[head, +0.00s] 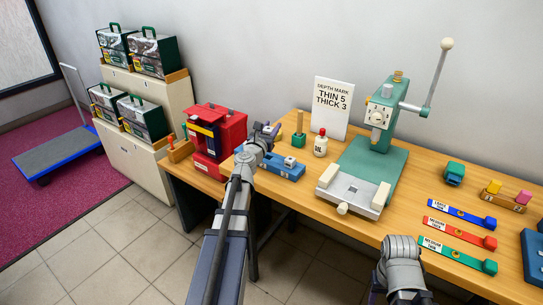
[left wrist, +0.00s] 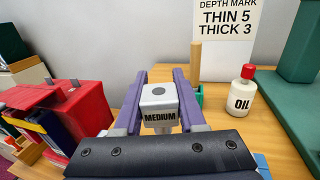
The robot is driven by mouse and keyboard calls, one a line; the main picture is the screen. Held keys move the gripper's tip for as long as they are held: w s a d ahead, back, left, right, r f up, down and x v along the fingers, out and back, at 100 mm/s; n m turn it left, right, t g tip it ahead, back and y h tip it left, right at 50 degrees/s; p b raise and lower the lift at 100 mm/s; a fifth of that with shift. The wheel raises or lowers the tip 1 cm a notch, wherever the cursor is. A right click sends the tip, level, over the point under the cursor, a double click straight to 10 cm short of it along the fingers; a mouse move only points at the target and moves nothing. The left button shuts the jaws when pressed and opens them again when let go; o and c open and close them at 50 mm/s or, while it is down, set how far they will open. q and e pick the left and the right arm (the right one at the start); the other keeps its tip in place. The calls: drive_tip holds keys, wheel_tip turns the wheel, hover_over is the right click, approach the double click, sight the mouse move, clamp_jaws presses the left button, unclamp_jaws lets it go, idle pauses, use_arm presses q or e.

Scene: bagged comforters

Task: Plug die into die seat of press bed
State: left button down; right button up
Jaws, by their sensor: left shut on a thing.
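The die (left wrist: 159,108) is a silver-white block marked MEDIUM with a dark round hole on top. My left gripper (left wrist: 160,97) is shut on it, with a purple finger on each side. In the head view my left gripper (head: 266,130) is over the table's left part, left of the press and apart from it. The green press (head: 374,152) stands upright with its lever raised. Its silver press bed (head: 352,189) lies between two cream blocks; I cannot make out the die seat clearly. My right arm shows at the bottom of the head view; its fingertips are not visible.
A red cabinet (head: 222,140) stands left of my left gripper. A blue tray (head: 286,170) lies below it. Blue, red and green labelled bars (head: 458,239) lie at the right.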

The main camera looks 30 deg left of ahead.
sight(266, 160)
use_arm(q)
wheel_tip(266, 160, down, 4)
drive_tip(key=b, duration=0.2)
drive_tip(key=shift+b, duration=0.3)
use_arm(e)
wheel_tip(266, 160, down, 4)
drive_tip(key=shift+f, duration=0.1)
use_arm(q)
drive_tip(key=shift+f, duration=0.1)
drive_tip(key=shift+f+b, duration=1.85)
drive_tip(key=shift+b, duration=0.05)
use_arm(e)
drive_tip(key=shift+f, duration=1.85)
use_arm(q)
drive_tip(key=shift+f+b, duration=0.55)
drive_tip(key=shift+f, duration=0.05)
use_arm(e)
drive_tip(key=shift+f, duration=0.55)
use_arm(q)
unclamp_jaws()
drive_tip(key=shift+s+r, duration=0.1)
